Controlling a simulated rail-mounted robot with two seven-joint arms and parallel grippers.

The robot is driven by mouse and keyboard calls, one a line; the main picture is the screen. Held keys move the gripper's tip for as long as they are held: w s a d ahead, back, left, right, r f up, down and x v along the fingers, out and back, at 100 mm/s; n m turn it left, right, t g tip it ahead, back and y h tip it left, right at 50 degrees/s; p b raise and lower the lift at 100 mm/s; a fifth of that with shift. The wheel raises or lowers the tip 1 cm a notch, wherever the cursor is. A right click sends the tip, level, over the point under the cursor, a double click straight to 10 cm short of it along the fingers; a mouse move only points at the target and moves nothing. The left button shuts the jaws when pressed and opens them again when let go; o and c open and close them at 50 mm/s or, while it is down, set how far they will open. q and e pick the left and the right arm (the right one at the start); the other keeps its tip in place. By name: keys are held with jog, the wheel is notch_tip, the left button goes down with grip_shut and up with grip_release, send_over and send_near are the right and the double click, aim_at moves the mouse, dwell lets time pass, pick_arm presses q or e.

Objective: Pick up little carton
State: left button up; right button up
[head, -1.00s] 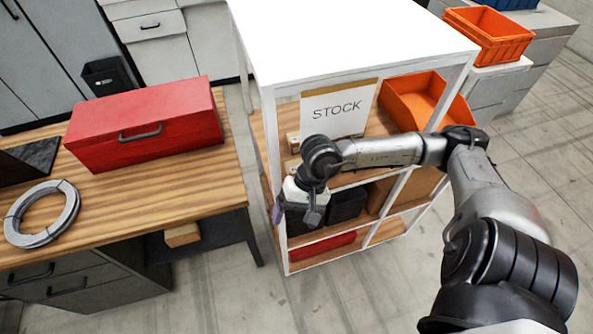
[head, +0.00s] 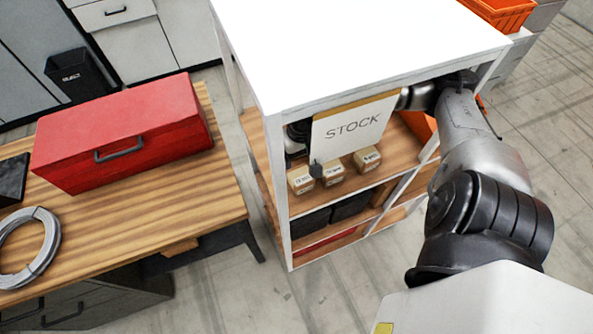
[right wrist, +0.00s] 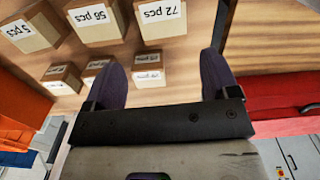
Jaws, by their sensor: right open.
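Small cartons with white labels stand in a row on the wooden shelf, one of them (head: 333,173) near the middle in the head view. In the right wrist view a little carton (right wrist: 148,77) lies beyond and between my open fingers, nearer the left one; smaller cartons (right wrist: 62,78) and larger ones marked 72 pcs (right wrist: 160,20) and 56 pcs (right wrist: 97,22) are beside it. My right gripper (right wrist: 163,66) is open with nothing clasped. In the head view the STOCK sign (head: 352,128) hides most of it. My left gripper is out of view.
The white shelving unit (head: 340,35) has a top board above my right arm and posts at its sides. An orange bin (right wrist: 22,115) stands beside the cartons. A red toolbox (head: 125,130) and a wire coil (head: 28,250) are on the wooden bench.

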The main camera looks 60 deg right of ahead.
aim_at(300, 175)
jog(key=f, duration=0.5)
jog(key=shift+s+a+f+p, duration=0.2)
jog(key=shift+f+p, duration=0.1)
jog(key=shift+f, duration=0.85)
jog(key=shift+w+f+p, duration=0.1)
jog(key=shift+f+p, duration=0.25)
jog(key=shift+f, duration=0.2)
notch_tip(300, 175, down, 3)
jog(key=shift+w+a+p, duration=0.1)
jog(key=shift+p, duration=0.3)
jog(key=shift+f, duration=0.6)
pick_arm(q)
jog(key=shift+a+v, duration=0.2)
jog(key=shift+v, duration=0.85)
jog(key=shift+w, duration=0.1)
pick_arm(e)
jog(key=shift+c, duration=1.4)
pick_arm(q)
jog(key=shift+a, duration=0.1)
pick_arm(e)
jog(key=c, duration=0.5)
